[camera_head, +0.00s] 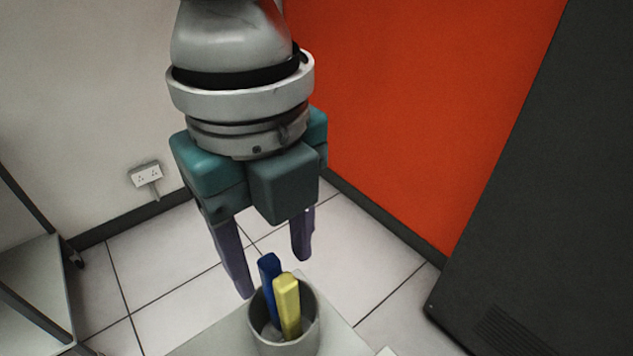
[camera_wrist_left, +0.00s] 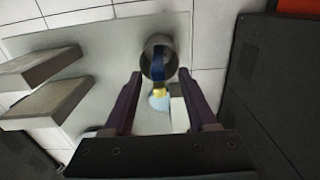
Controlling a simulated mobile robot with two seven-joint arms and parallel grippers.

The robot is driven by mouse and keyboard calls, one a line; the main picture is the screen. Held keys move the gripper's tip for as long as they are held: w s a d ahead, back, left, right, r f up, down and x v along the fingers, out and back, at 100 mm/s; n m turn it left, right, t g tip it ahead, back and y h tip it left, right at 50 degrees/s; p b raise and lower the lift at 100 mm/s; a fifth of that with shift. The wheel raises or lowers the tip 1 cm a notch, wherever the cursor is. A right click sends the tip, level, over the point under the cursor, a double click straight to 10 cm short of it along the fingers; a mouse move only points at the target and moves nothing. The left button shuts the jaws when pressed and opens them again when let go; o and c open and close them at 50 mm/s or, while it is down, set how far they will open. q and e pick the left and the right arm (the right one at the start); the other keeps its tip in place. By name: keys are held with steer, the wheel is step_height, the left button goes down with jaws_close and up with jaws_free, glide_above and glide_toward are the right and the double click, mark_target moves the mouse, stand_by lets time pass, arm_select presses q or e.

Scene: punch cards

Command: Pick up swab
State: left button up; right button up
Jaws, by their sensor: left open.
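A grey cup (camera_head: 309,338) stands on a pale table top (camera_head: 215,340). A blue handle (camera_head: 268,268) and a yellow handle (camera_head: 287,298) stick up out of it. Their lower ends are hidden in the cup, so I cannot tell which is the swab. My left gripper (camera_head: 273,277) points down, open and empty, with its two purple fingers apart just behind and left of the handles. In the left wrist view the cup (camera_wrist_left: 149,48) and the blue handle (camera_wrist_left: 158,66) lie between or just beyond the fingertips. My right gripper is not in view.
Two grey blocks (camera_wrist_left: 65,103) lie on the table at left in the wrist view. A small light-blue item (camera_wrist_left: 158,103) shows below the yellow end. A dark panel (camera_head: 540,220) stands at right, a shelf frame (camera_head: 32,275) at left. Tiled floor lies behind the table.

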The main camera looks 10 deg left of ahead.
arm_select(q)
steer(key=f, duration=0.4)
steer(key=shift+a+f, duration=0.25)
steer(key=shift+f, duration=0.1)
steer(key=shift+c, duration=0.2)
jaws_close()
